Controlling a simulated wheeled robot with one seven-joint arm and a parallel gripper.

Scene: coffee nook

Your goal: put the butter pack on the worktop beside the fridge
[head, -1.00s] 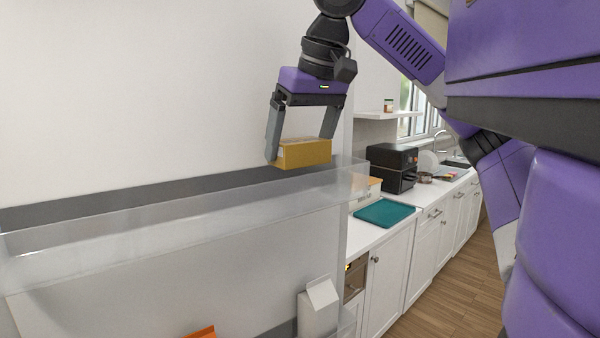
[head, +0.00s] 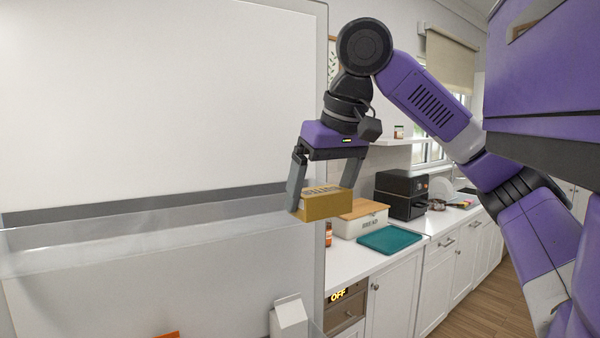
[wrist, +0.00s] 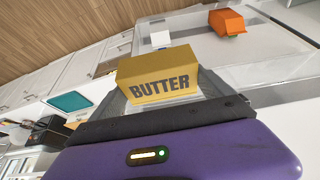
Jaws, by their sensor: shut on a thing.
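The butter pack (head: 324,204) is a yellow-gold box, and the word BUTTER reads on it in the wrist view (wrist: 158,78). My gripper (head: 324,200) is shut on the butter pack and holds it in the air, near the right edge of the open fridge (head: 150,100). The white worktop (head: 345,259) begins just right of the fridge. In the head view the pack overlaps the end of the clear door shelf (head: 120,240); whether it is above or beside that shelf I cannot tell.
On the worktop are a teal board (head: 390,239), a white bin with a wooden lid (head: 358,222), a small jar (head: 328,234) and a black appliance (head: 402,193). A white carton (head: 290,316) stands low in the fridge. An orange box (wrist: 227,22) shows in the wrist view. Bare worktop lies before the board.

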